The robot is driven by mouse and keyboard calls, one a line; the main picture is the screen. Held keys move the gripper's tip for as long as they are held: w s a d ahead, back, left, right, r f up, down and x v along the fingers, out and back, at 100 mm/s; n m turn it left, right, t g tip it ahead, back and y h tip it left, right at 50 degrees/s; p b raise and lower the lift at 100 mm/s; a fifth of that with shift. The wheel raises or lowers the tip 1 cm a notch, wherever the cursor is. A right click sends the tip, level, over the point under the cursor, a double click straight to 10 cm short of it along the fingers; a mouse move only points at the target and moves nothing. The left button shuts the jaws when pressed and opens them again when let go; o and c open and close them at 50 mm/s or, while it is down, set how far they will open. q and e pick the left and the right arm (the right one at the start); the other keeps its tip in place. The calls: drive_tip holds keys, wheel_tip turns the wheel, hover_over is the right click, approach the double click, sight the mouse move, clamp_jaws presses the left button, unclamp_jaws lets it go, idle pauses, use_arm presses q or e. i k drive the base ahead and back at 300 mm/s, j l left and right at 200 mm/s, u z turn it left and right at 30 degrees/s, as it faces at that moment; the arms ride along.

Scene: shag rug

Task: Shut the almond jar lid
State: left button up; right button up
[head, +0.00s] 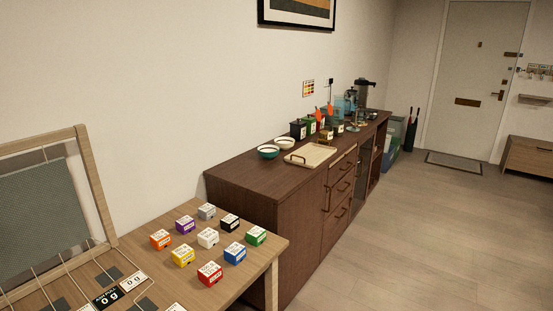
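Several small jars and canisters stand close together on the far half of a long dark wooden sideboard (240,172). Among them are a dark canister (298,130) and a dark green one (311,126), with orange-red items showing beside them. They are too small and crowded for me to tell which is the almond jar, or whether any lid is open or shut. Neither of my grippers is in view.
A tray (311,155) and two bowls, one green (268,152), sit on the sideboard. A nearer table (180,213) holds several coloured boxes, including a red one (209,274).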

sight(318, 114)
drive_tip(key=i+l+u, duration=0.4)
drive_tip(key=i+l, duration=0.15)
drive_tip(key=l, duration=1.5)
drive_tip(key=i+l+u, duration=0.35)
drive_tip(key=l, duration=1.8)
drive_tip(key=k+l+u, duration=0.1)
drive_tip(key=l+u, duration=0.3)
drive_tip(key=l, duration=1.75)
drive_tip(key=k+l, duration=0.15)
drive_tip(key=l, duration=0.2)
drive_tip(key=k+l, duration=0.15)
drive_tip(key=l, duration=0.2)
